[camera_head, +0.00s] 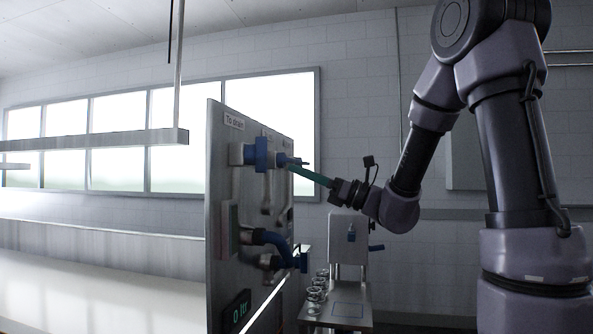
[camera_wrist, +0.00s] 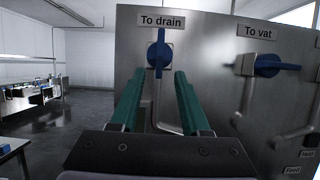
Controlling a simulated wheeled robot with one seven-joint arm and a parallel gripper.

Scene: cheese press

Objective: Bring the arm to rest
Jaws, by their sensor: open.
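My gripper (camera_wrist: 157,74) is open, with two green fingers spread apart and nothing held between them. In the wrist view, the blue "To drain" valve handle (camera_wrist: 158,50) stands upright beyond and between the fingertips; I cannot tell whether they touch it. The blue "To vat" handle (camera_wrist: 268,65) lies roughly level to the right. In the head view, my gripper (camera_head: 293,167) reaches left from my bent arm to the steel valve panel (camera_head: 222,190), close to its blue handles.
In the wrist view, open floor (camera_wrist: 75,125) lies left, with a bench (camera_wrist: 30,95) at the back.

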